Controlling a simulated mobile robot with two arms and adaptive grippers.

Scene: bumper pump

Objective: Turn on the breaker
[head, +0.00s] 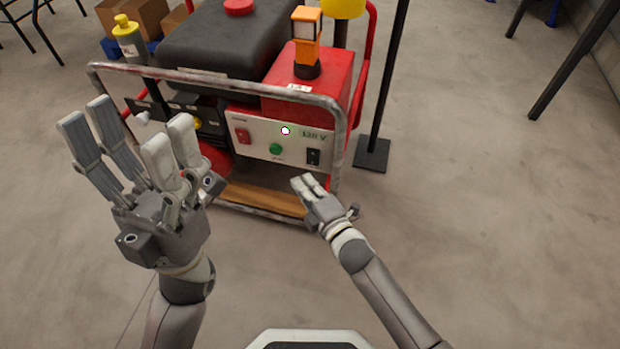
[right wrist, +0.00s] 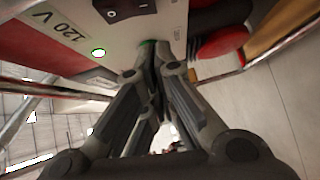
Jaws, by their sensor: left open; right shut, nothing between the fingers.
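The red generator's light control panel (head: 262,150) carries a red switch (head: 243,135), a green button (head: 275,149), a black rocker switch (head: 313,157) and a lit white lamp (head: 285,131) beside a 120 V label. No readable label marks the breaker. My right gripper (head: 306,183) is shut and empty, just in front of the panel's lower right. In the right wrist view its fingertips (right wrist: 156,65) point at the panel close to the green button, mostly hidden; contact is unclear. The black rocker (right wrist: 125,10) and lamp (right wrist: 98,52) show there. My left gripper (head: 128,148) is open and empty, left of the panel.
A metal tube frame (head: 215,82) surrounds the generator, with a bar above the panel. An orange device (head: 306,38) stands on top. A yellow-capped bottle (head: 130,38) stands at the left. A black pole base (head: 371,154) is at the right.

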